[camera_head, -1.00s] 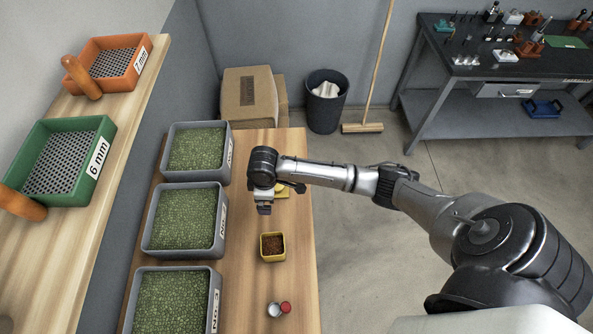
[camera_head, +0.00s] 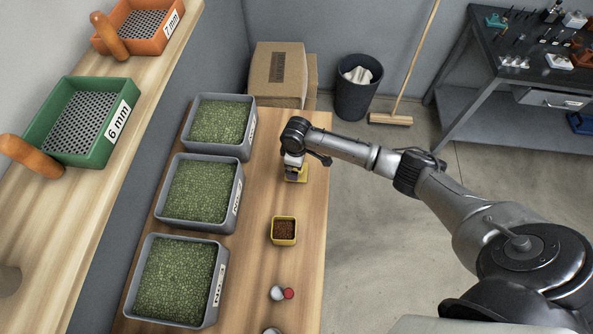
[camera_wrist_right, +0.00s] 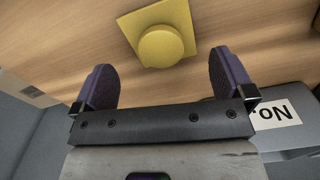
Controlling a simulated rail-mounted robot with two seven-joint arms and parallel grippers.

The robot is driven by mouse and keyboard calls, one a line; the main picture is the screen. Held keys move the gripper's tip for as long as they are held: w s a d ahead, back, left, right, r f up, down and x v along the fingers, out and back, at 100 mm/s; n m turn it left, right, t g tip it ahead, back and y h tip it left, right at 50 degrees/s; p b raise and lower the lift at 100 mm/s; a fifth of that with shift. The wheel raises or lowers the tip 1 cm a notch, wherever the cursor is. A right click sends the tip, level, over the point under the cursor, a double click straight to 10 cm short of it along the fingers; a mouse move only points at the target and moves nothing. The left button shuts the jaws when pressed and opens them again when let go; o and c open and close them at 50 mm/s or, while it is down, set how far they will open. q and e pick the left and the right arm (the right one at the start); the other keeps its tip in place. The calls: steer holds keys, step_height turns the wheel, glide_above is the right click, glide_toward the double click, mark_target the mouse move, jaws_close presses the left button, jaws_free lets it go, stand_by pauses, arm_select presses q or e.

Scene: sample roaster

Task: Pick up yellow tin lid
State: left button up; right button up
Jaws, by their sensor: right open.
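The yellow tin lid (camera_head: 302,176) lies on the wooden bench near its right edge, partly hidden by my right gripper (camera_head: 295,170) in the head view. In the right wrist view the lid (camera_wrist_right: 185,22) is a flat yellow square with a raised round knob. It lies flat on the wood beyond the fingertips, roughly centred between them. My right gripper (camera_wrist_right: 163,75) is open with dark fingers apart and nothing between them. A yellow square tin (camera_head: 284,230) with brown contents stands open nearer on the bench. My left gripper is not in view.
Grey trays of green beans (camera_head: 238,192) line the left of the bench. A small metal and red item (camera_head: 278,293) lies nearer than the tin. A shelf at left (camera_head: 60,203) holds green and orange sieves. A cardboard box (camera_head: 280,72) is behind the bench.

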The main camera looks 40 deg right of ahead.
mark_target(303, 176)
steer(key=shift+f, duration=2.65)
steer(key=shift+c, duration=0.3)
steer(key=shift+c, duration=0.7)
steer(key=c, duration=0.6)
